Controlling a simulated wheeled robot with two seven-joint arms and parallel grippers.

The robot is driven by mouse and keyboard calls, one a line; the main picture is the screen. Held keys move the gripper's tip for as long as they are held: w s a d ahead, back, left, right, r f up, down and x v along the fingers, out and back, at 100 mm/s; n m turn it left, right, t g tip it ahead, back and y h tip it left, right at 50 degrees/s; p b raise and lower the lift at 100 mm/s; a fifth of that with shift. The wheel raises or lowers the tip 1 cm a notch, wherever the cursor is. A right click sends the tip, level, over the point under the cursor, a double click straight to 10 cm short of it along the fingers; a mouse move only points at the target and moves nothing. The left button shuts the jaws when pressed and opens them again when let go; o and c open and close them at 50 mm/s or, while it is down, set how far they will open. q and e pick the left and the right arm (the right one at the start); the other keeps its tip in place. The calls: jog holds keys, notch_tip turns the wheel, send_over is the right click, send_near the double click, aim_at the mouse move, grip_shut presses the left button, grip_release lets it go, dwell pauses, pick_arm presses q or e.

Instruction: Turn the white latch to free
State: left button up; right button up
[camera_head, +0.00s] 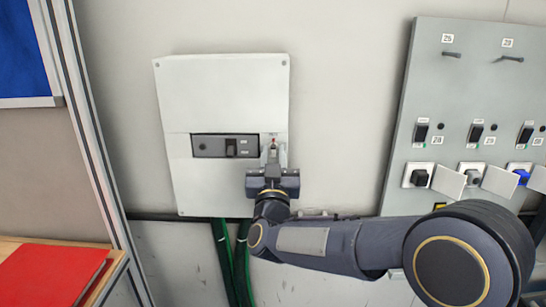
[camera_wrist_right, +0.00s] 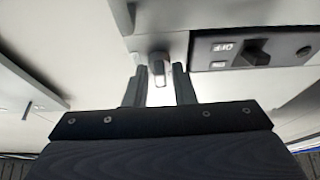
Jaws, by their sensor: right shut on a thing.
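A pale electrical box (camera_head: 225,90) is fixed to the wall in the head view, with a dark switch panel (camera_head: 208,146) across its middle. The white latch (camera_head: 274,146) is at the box's right side, beside the panel; it also shows in the right wrist view (camera_wrist_right: 158,66). My right gripper (camera_head: 275,158) reaches up to the box from below, its fingers shut on the latch from both sides; its fingers (camera_wrist_right: 161,80) partly hide the latch. The latch's exact angle is hard to tell. My left gripper is not in view.
A grey panel (camera_head: 470,90) with several switches and plugged sockets stands at the right. Green cables (camera_head: 232,260) run down below the box. A red folder (camera_head: 50,275) lies on a wooden surface at the lower left. The wall around the box's left is clear.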

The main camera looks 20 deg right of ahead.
dwell(0.4)
jog(key=o, duration=0.7)
jog(key=b+v, duration=0.1)
jog(key=v, duration=0.6)
jog(key=shift+s+f+b, duration=0.2)
jog(key=shift+s+b, duration=0.15)
jog(key=shift+a, duration=0.1)
